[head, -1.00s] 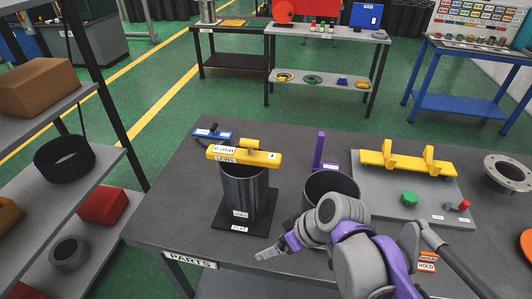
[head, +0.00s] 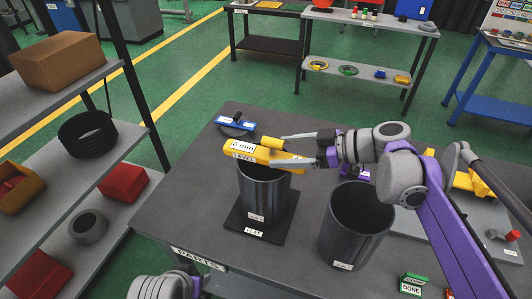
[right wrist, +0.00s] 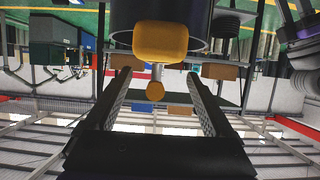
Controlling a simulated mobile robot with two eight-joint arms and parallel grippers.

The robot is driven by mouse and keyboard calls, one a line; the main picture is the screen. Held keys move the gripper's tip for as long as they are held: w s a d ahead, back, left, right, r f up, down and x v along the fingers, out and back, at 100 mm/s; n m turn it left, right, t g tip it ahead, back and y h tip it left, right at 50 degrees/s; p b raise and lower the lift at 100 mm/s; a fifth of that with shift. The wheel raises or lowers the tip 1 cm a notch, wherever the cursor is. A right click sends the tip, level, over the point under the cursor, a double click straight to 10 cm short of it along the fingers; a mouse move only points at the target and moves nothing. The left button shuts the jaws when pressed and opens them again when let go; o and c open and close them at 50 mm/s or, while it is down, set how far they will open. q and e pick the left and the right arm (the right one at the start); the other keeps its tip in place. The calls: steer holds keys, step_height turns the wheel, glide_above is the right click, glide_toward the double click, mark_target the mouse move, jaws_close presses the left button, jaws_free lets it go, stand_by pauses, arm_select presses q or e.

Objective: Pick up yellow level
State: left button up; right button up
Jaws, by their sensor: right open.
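The yellow level (head: 266,157) lies across the top of a dark flanged cylinder (head: 265,197), with a "0 mm" tag and a "LEVEL" label on it. The cylinder stands on a dark plate marked "FLAT". My right gripper (head: 291,149) is open at the level's right end, one finger on each side of it in the head view.
A second, open dark cylinder (head: 357,224) stands to the right, below my right arm. A blue-and-white tool (head: 236,124) lies behind the level. A green "DONE" block (head: 413,284) is at the front right. Shelves (head: 110,175) stand on the left.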

mark_target(276, 152)
steer(key=x, duration=0.6)
steer(key=shift+w+d+f, duration=0.1)
steer(key=shift+w+f, duration=0.15)
jaws_close()
